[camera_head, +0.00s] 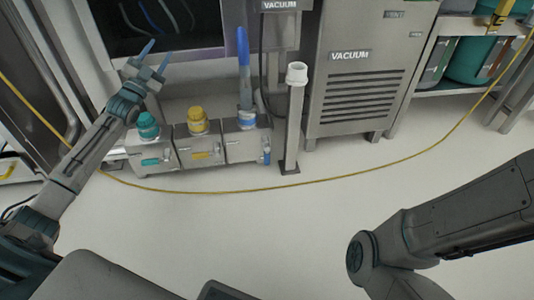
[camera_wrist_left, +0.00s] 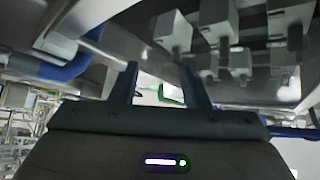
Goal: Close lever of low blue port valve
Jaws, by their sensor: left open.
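The low blue port valve is the right-hand one of three small grey boxes (camera_head: 238,150) on the floor, with a blue collar (camera_head: 247,119) and blue hose on top. Its small blue lever (camera_head: 266,157) shows at the lower right of the box front and appears to point down. My left gripper (camera_head: 156,54) is open and empty. It is up and left of the boxes, in front of the dark cabinet window, and apart from the lever. Its two fingers also show in the left wrist view (camera_wrist_left: 160,80) with nothing between them. My right gripper is out of view.
Boxes with teal (camera_head: 148,127) and yellow (camera_head: 197,122) caps stand left of the blue one. A white-topped post (camera_head: 292,125) stands close on the right. A yellow hose (camera_head: 240,191) crosses the floor in front. The floor nearer me is clear.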

